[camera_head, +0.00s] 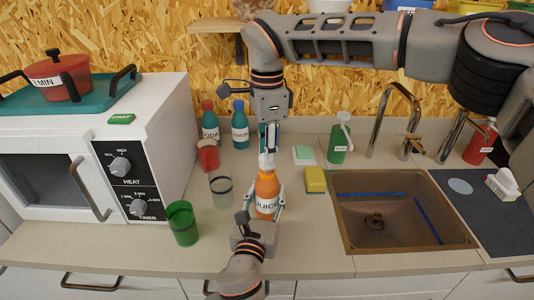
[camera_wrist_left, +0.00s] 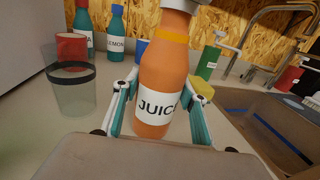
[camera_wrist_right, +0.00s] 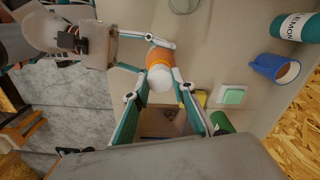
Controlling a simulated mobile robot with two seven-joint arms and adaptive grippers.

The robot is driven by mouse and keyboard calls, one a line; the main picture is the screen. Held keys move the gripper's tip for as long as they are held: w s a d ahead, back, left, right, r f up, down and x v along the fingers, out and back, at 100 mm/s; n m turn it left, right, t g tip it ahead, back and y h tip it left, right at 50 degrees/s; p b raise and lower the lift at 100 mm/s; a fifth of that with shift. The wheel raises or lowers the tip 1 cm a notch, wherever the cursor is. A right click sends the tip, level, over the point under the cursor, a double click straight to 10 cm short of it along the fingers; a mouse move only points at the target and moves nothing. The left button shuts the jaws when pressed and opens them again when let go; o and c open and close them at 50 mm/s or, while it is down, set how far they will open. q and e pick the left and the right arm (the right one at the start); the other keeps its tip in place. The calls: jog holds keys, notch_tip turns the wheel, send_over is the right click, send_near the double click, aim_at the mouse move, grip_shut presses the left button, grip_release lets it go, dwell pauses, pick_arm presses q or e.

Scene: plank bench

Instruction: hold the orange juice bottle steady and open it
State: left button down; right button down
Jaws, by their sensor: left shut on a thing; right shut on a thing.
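The orange juice bottle (camera_head: 266,190) stands upright on the counter, with a white label reading JUICE and a yellow band; it also fills the middle of the left wrist view (camera_wrist_left: 163,80). My left gripper (camera_head: 264,208) is shut around the bottle's body from the near side, one finger on each side. My right gripper (camera_head: 268,150) comes down from above and is shut on the white cap (camera_wrist_right: 160,78) at the bottle's top. In the right wrist view the cap lies between its fingertips. The fingers partly hide the cap, so I cannot tell how tightly it sits.
Left of the bottle stand a clear glass (camera_head: 221,190), a green cup (camera_head: 182,224) and a red cup (camera_head: 208,155). Soda (camera_head: 210,124) and lemon (camera_head: 240,126) bottles stand behind. A yellow sponge (camera_head: 315,180), green dispenser (camera_head: 338,145) and sink (camera_head: 345,225) lie right.

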jog(key=shift+r, duration=0.3)
jog(key=shift+r, duration=0.7)
jog(key=shift+r, duration=2)
pick_arm(q)
jog(key=c, duration=1.1)
grip_release()
